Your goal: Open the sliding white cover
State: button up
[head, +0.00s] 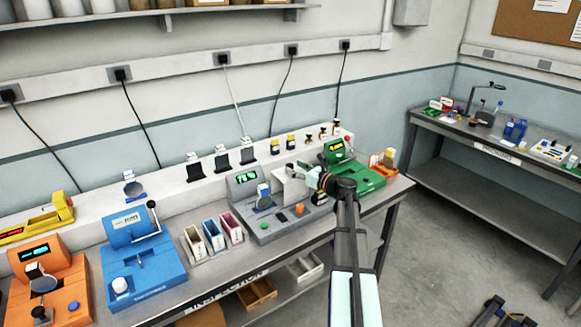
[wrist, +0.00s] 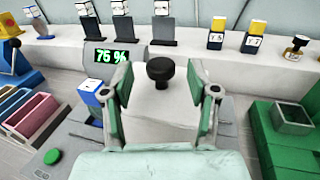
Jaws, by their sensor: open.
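A grey machine (head: 275,221) with a green-lit display stands on the bench, and its display reads 76 % in the wrist view (wrist: 110,56). A white cover (head: 292,187) stands on the machine's right part. In the wrist view, a black knob (wrist: 160,70) shows in front of a pale panel (wrist: 160,102), which looks like this cover. My gripper (wrist: 161,84) is open, with one finger on each side of the knob in the picture. I see no finger contact. In the head view my gripper (head: 318,178) is at the cover's right side, partly hiding it.
A white and blue block (head: 264,197) sits on the machine, left of the cover. A green machine (head: 358,173) stands close on the right. Coloured bins (head: 212,235) and a blue machine (head: 140,255) are on the left. Small holders (head: 221,158) line the back ledge.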

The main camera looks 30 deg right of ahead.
jog(key=v, duration=0.8)
jog(key=shift+s, duration=0.35)
jog(key=shift+d, duration=0.1)
